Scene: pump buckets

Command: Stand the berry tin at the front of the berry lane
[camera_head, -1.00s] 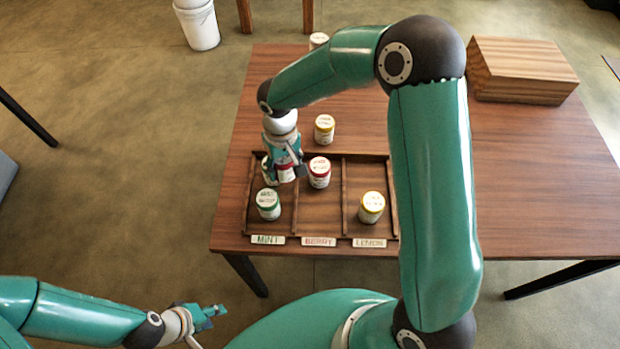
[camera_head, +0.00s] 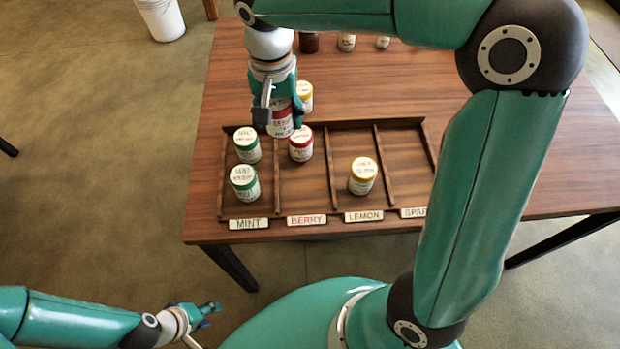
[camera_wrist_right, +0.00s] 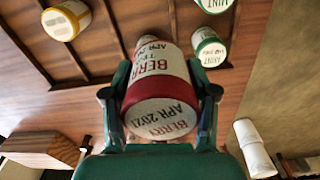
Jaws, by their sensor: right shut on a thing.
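My right gripper (camera_head: 280,116) is shut on a berry tin (camera_head: 281,125) with a red lid and white label, held at the back edge of the rack. The right wrist view shows its lid (camera_wrist_right: 160,118) close up between the fingers. A second berry tin (camera_head: 301,144) stands at the back of the berry lane, just right of and in front of the held one. The front of the berry lane, behind the BERRY label (camera_head: 306,220), is empty. My left gripper (camera_head: 208,311) is off the table at lower left; its jaws are too small to judge.
The rack (camera_head: 330,211) has low dividers. Two mint tins (camera_head: 246,145) stand in the mint lane, one behind the other. A lemon tin (camera_head: 363,177) stands in the lemon lane. Another yellow-lidded tin (camera_head: 304,96) stands behind the rack. The rightmost lane is empty.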

